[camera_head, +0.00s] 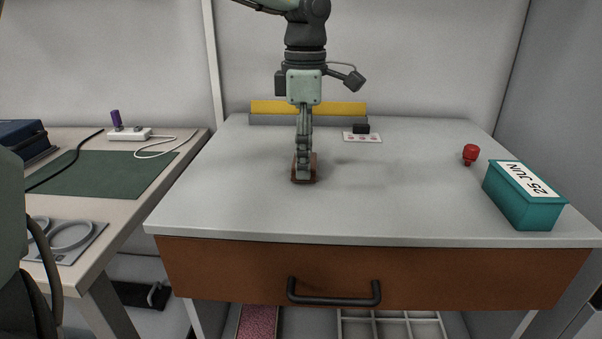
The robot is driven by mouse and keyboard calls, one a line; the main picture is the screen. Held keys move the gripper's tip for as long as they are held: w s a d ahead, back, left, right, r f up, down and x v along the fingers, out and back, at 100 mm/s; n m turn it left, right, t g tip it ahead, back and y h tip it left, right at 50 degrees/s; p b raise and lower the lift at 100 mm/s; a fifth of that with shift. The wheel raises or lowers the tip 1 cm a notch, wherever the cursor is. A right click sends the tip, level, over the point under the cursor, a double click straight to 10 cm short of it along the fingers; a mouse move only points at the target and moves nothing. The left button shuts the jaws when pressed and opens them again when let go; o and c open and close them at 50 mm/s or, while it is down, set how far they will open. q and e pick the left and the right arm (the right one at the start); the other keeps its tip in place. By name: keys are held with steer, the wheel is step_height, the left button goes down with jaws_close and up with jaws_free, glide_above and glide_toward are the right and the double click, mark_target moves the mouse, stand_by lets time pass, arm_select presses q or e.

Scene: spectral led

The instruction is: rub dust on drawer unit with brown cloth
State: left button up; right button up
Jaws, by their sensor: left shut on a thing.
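The drawer unit (410,210) has a light grey top and a brown front with a dark handle. My left gripper (304,172) points down over the middle of the top, left of its centre. It is shut on the brown cloth (304,182), a small folded piece mostly hidden by the fingers. The cloth is at the surface and seems to touch it. Faint darker patches show on the top around and to the right of the cloth; I cannot tell dust from shadow. My right gripper is not in view.
A teal date box (538,212) and a red knob-like object (470,154) stand at the right. A yellow and grey bar (345,108) and a small white strip with a black block (362,138) lie at the back. A desk with a green mat (100,172) is at left.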

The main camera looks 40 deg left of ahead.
arm_select(q)
steer(key=shift+w, duration=0.15)
steer(key=shift+s+d+f+b, duration=0.1)
steer(key=shift+s+d+b, duration=0.2)
steer(key=shift+s, duration=0.2)
steer(key=shift+s+d+f+b, duration=0.1)
steer(key=shift+s+d+b, duration=0.1)
steer(key=shift+s+b, duration=0.2)
steer(key=shift+s+d, duration=0.4)
steer(key=shift+s, duration=0.3)
steer(key=shift+r, duration=0.1)
steer(key=shift+w+a, duration=0.5)
steer(key=shift+w, duration=0.25)
steer(key=shift+w+a, duration=0.45)
steer(key=shift+w, duration=0.3)
steer(key=shift+f, duration=0.2)
steer(key=shift+r, duration=0.1)
